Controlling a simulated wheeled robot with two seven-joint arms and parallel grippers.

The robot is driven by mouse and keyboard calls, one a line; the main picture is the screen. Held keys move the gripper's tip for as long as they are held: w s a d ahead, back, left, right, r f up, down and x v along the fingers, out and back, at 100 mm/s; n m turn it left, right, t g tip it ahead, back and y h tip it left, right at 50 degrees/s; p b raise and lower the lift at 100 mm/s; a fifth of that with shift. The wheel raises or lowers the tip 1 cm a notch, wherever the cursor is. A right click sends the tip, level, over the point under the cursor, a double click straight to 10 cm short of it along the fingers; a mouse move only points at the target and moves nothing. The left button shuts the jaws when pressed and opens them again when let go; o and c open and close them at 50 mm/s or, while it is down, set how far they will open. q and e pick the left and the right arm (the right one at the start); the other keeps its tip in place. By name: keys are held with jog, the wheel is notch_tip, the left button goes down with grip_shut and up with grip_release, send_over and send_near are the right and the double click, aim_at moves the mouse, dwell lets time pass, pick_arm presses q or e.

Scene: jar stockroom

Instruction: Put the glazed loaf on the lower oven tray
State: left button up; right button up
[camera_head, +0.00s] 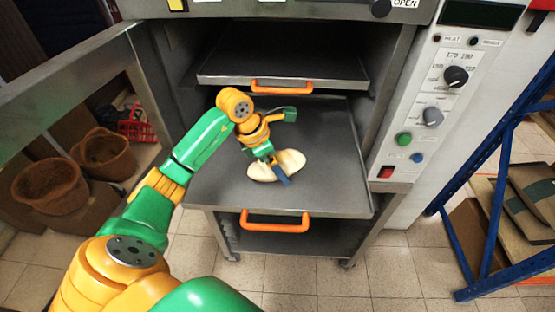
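The pale, shiny loaf (293,161) lies on the dark lower oven tray (335,185), near its middle. The lower tray is pulled out and has an orange handle at its front. My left gripper (282,175) is over the tray with its blue tip across the front of the loaf, hiding part of it. It looks touching or very close, but whether it grips the loaf cannot be told. The upper oven tray (330,68) sits above and farther back, with no loaf seen on it. My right gripper is not in view.
The open oven door (65,75) stands at the left. The control panel (450,85) is at the right of the oven. Brown pots (50,187) stand at the left, and a blue rack (492,200) with boards stands at the right. The tray's right side is clear.

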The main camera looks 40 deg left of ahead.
pick_arm(q)
jog(key=shift+f, duration=0.1)
jog(key=o, duration=1.3)
jog(key=shift+w, duration=0.1)
jog(key=b+v, duration=0.1)
jog(key=v, duration=1.1)
